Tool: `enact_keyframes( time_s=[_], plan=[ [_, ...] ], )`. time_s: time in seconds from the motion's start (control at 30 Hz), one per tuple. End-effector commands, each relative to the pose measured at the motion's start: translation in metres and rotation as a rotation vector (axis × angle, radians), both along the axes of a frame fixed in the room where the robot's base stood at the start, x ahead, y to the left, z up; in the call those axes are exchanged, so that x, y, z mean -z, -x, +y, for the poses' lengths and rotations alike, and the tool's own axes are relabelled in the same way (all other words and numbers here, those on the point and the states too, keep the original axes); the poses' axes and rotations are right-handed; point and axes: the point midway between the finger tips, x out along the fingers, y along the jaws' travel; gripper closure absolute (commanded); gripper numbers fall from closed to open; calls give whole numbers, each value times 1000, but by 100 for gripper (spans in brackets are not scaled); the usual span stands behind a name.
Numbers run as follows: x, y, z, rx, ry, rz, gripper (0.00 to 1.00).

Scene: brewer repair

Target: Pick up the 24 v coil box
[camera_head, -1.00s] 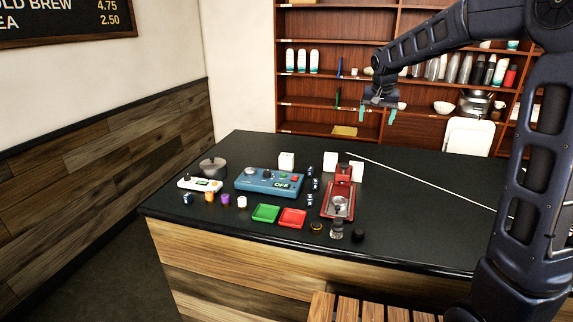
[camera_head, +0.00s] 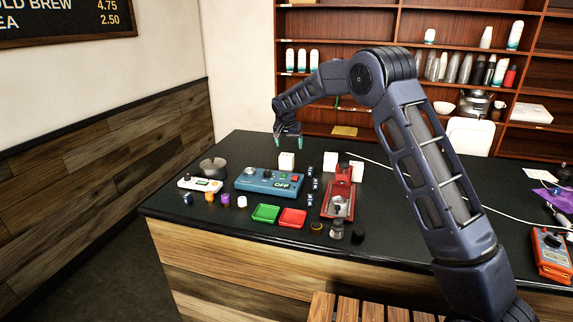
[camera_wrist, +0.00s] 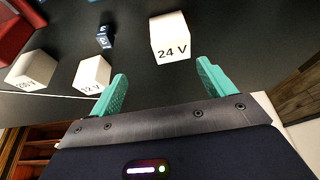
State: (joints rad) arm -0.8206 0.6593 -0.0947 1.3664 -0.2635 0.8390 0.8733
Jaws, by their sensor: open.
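The 24 V coil box (camera_wrist: 169,38) is a white cube with "24 V" printed on its side. In the wrist view it stands upright on the dark counter, ahead of my gripper (camera_wrist: 160,88), between the lines of the two fingers but apart from them. In the head view the box (camera_head: 286,161) stands behind the blue control unit. My gripper (camera_head: 288,142) is above it with teal fingers spread apart and empty.
White boxes marked 12 V (camera_wrist: 92,74) and 230 V (camera_wrist: 30,72) stand nearby. A small dark-blue piece marked 3 (camera_wrist: 104,37) lies near them. The blue control unit (camera_head: 270,183), red machine (camera_head: 338,200) and grey pot (camera_head: 213,168) occupy the counter. A pale cable runs across it.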

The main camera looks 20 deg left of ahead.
Motion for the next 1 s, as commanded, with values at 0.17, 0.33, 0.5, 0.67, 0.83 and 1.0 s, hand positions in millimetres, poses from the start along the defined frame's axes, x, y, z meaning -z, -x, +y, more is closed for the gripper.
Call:
enact_keyframes(
  time_s=[0.17, 0.33, 0.5, 0.67, 0.83, 1.0],
  plan=[
    [15, 1, 18, -2, 2, -3, 18],
    [27, -4, 19, -2, 2, -3, 18],
    [49, -14, 19, -2, 2, -3, 18],
    [64, -21, 19, -3, 1, -4, 18],
    [72, -25, 19, -2, 2, -4, 18],
    [90, -37, 21, -2, 2, -3, 18]
  ],
)
